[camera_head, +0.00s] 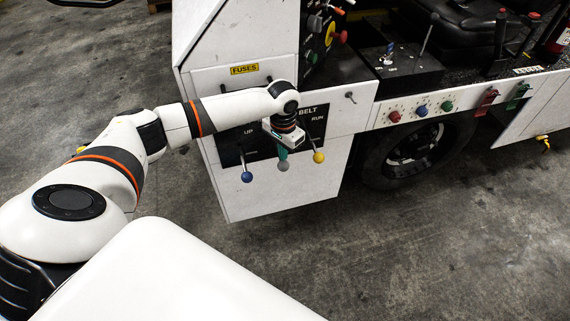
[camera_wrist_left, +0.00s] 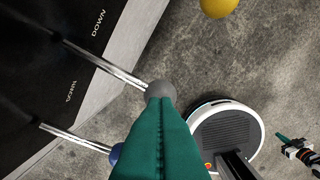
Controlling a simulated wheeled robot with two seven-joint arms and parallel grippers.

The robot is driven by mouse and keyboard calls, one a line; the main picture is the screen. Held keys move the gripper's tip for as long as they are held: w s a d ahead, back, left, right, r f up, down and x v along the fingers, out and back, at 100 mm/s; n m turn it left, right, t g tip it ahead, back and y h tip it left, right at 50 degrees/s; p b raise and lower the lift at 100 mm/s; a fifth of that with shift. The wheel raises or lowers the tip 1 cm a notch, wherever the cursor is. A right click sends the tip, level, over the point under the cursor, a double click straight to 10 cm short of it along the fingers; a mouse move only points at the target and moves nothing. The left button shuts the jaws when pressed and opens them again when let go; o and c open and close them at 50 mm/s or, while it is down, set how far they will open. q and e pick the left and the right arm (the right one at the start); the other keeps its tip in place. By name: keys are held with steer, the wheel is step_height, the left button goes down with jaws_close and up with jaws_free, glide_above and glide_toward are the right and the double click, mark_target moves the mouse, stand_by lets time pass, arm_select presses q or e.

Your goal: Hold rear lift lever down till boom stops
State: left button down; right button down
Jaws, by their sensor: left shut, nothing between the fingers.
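Three levers stick out of a black panel (camera_head: 233,154) on the white loader's side: a blue knob (camera_head: 247,176), a grey knob (camera_head: 283,165) and a yellow knob (camera_head: 319,156). None is visibly labelled as the rear lift lever. My left gripper (camera_head: 283,153) points down at the grey knob, its teal fingers shut and empty. In the left wrist view the fingertips (camera_wrist_left: 160,103) overlap the grey knob (camera_wrist_left: 160,89); whether they touch is unclear. The blue knob (camera_wrist_left: 115,153) is partly hidden by the fingers. My right gripper (camera_wrist_left: 284,139) shows small at the right edge. The boom is not identifiable.
A FUSES label (camera_head: 244,69) is above the panel. Right of it are a wheel (camera_head: 410,150), small coloured knobs (camera_head: 421,111), and red and green handles (camera_head: 487,101). The concrete floor (camera_head: 400,250) in front is clear.

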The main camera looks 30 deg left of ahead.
mark_target(283, 166)
arm_select(q)
steer(key=shift+f+b, duration=0.9)
steer(key=shift+f, duration=2.25)
stand_by(4.8)
